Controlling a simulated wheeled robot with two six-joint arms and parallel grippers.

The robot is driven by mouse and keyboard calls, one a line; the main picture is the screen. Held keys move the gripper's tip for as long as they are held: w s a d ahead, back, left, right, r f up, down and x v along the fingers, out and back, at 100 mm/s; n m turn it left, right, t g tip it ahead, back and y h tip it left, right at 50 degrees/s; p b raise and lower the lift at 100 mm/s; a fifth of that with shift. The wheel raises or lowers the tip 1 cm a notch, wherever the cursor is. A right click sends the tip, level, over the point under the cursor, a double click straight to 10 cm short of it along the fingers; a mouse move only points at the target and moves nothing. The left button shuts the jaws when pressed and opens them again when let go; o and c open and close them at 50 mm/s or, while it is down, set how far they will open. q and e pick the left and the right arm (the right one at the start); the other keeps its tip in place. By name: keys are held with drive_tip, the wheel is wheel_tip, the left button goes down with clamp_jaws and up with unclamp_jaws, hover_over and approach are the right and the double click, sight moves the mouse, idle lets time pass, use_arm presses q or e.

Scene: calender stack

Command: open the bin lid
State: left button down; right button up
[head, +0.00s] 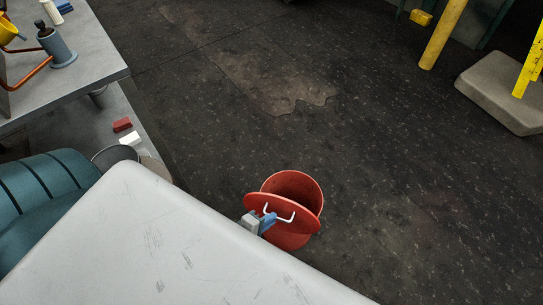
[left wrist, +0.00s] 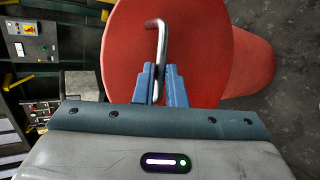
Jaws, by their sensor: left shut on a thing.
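A red bin (head: 294,189) stands on the dark floor, low in the middle of the head view. Its round red lid (head: 283,221) is tilted up at the near side, and the dark inside of the bin shows behind it. A white wire handle (head: 290,218) stands out from the lid. My left gripper (head: 267,222) is shut on this handle. In the left wrist view the blue fingers (left wrist: 158,84) close around the handle bar (left wrist: 161,40), with the red lid (left wrist: 205,45) filling the middle behind. My right gripper is not in view.
A stone-like slab (head: 503,92) and a yellow post (head: 444,35) are at the upper right. The floor around the bin is clear.

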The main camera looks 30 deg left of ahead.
use_arm(q)
drive_tip(key=shift+s+d+f, duration=0.2)
drive_tip(key=shift+s+f, duration=0.55)
drive_tip(key=shift+s, duration=0.05)
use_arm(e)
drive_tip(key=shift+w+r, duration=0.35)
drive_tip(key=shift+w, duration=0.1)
use_arm(q)
drive_tip(key=c, duration=1.5)
unclamp_jaws()
drive_tip(key=shift+w, duration=0.15)
drive_tip(key=shift+w+r, duration=0.1)
drive_tip(key=shift+w, duration=0.05)
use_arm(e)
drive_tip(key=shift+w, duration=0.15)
